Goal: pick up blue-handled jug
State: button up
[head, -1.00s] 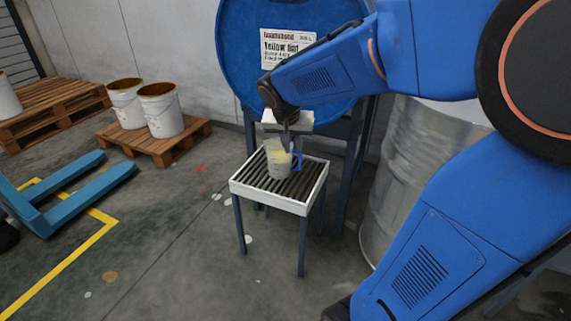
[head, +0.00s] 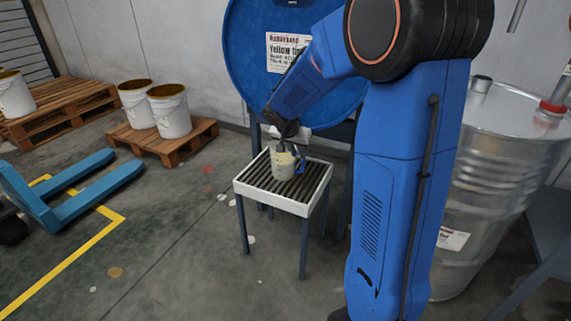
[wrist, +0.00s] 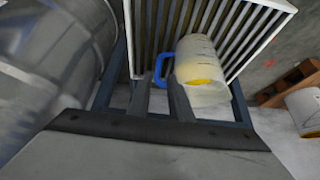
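The blue-handled jug (head: 282,164) is a translucent, whitish vessel with yellow paint in it. It stands upright on the slatted top of a white-rimmed stand (head: 262,199), with its handle toward the right in the head view. In the wrist view the jug (wrist: 201,67) is right of centre, and its blue handle shows between the lines of my two fingers. My gripper (wrist: 159,90) is open, with its fingers apart on either side of the handle; whether they touch it is unclear. In the head view my gripper (head: 286,136) is just above the jug, its fingertips hard to make out.
A big blue drum (head: 245,60) lies behind the stand on a dark frame. A steel drum (head: 470,205) stands to the right. White buckets (head: 171,115) on pallets and a teal pallet truck (head: 88,190) are at left. Floor in front of the stand is clear.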

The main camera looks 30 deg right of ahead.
aim_at(303, 162)
jog(key=shift+d+x, duration=0.2)
jog(key=shift+x, duration=5.15)
jog(key=shift+w+r, duration=0.1)
jog(key=shift+r, duration=0.1)
grip_shut()
